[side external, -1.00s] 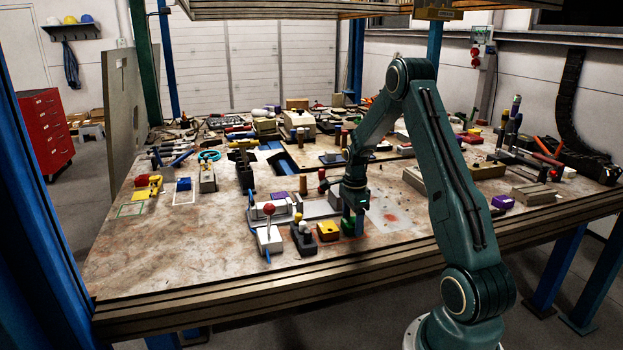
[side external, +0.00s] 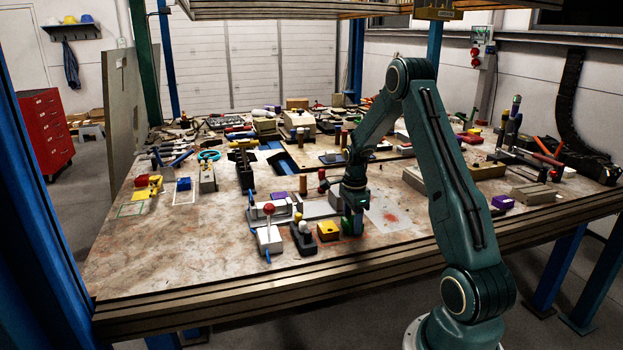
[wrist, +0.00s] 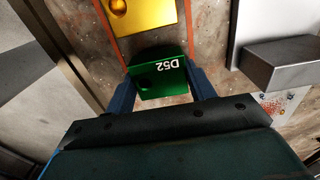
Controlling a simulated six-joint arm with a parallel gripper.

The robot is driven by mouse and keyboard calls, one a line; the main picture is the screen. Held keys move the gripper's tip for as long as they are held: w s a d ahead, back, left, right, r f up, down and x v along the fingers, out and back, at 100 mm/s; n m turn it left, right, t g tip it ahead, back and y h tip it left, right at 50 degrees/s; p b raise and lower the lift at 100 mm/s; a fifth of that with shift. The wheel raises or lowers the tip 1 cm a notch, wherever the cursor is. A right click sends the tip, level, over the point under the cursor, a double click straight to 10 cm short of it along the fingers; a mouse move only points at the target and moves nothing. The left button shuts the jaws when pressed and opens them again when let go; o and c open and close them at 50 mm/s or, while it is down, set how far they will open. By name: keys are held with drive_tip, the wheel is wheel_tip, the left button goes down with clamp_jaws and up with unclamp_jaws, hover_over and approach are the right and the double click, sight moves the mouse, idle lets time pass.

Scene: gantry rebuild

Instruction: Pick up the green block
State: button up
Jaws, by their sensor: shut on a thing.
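The green block (wrist: 160,75) shows in the wrist view, with white "D52" lettering on its face. My gripper (wrist: 163,88) has one blue finger on each side of the block and is shut on it. In the side external view my gripper (side external: 352,228) points down at the table near its front edge. A bit of the green block (side external: 346,224) shows at the fingers there; the rest is hidden. I cannot tell whether the block touches the table.
A yellow block (side external: 328,231) sits just left of my gripper; it also shows in the wrist view (wrist: 143,14). A joystick with a red ball (side external: 269,209) and a dark lever unit (side external: 303,238) stand further left. A white sheet with red marks (side external: 388,216) lies to the right.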

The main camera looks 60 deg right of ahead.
sight(352, 220)
drive_tip(key=shift+r, duration=3.5)
drive_tip(key=shift+w+d, duration=0.1)
